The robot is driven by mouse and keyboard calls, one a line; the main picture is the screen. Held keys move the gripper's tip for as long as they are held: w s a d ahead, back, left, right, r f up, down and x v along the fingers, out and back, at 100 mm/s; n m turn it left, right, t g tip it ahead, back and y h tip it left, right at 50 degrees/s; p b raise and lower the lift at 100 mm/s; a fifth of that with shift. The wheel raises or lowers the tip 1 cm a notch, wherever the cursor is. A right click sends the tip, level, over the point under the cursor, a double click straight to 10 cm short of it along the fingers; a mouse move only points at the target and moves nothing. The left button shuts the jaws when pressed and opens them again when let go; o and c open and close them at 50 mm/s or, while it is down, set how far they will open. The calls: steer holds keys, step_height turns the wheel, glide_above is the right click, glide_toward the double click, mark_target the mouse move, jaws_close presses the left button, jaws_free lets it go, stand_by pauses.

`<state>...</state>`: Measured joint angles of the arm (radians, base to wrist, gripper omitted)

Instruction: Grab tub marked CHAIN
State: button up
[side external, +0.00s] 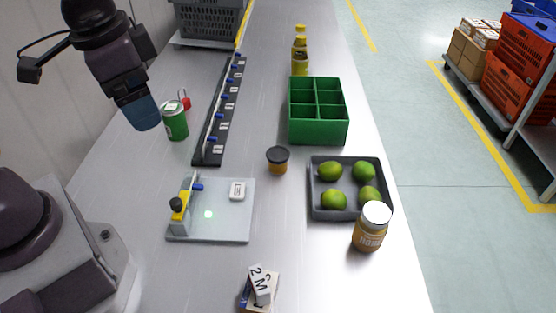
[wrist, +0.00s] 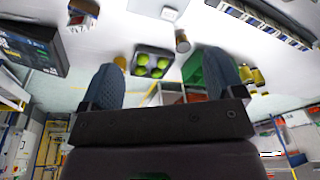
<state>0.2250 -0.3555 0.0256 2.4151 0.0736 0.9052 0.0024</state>
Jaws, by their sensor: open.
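No label reading CHAIN is legible in either view. A small amber tub with a black lid (side external: 277,161) stands upright mid-table; it also shows in the wrist view (wrist: 183,42). A larger jar with a white lid (side external: 369,228) stands by the front right corner of the lime tray; its label is too small to read surely. It shows partly behind a finger in the wrist view (wrist: 120,62). My gripper (side external: 142,115) is open and empty, high at the left, well away from both. Its two blue fingers spread wide in the wrist view (wrist: 161,62).
A dark tray (side external: 316,201) holds several limes. Behind it stand a green divided box (side external: 318,127) and yellow bottles (side external: 300,58). A black rack (side external: 208,153), green can (side external: 175,122), red padlock (side external: 185,102), grey clamp plate (side external: 222,224) and small blocks (side external: 260,287) are left and front.

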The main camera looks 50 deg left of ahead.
steer(key=w+d+f+m+g+y, duration=0.4)
steer(key=w+f+m, duration=0.3)
steer(key=f, duration=0.4)
steer(key=m+t+y, duration=0.7)
steer(key=m, duration=0.5)
glide_toward(279, 157)
steer(key=s, duration=0.2)
steer(key=s+f, duration=0.1)
steer(key=s, duration=0.1)
steer(key=s+a, duration=0.1)
steer(key=s, duration=0.1)
steer(key=shift+f, duration=0.2)
steer(key=w+m, duration=0.1)
steer(key=w+d+m+t, duration=0.1)
steer(key=w+r+t, duration=0.1)
steer(key=shift+w+d+r+m, duration=0.1)
steer(key=shift+w+d+m, duration=0.15)
steer(key=shift+m, duration=0.15)
steer(key=shift+w+a+r+m+t, duration=0.1)
steer(key=shift+w+m+t, duration=0.2)
steer(key=shift+t, duration=0.1)
steer(key=x, duration=0.6)
steer(key=shift+w+a+f, duration=0.1)
steer(key=shift+a+f, duration=0.15)
steer(key=shift+f+x, duration=0.15)
steer(key=shift+x, duration=1.35)
steer(key=shift+f+x, duration=0.1)
steer(key=shift+x, duration=1.35)
steer(key=shift+c, duration=0.4)
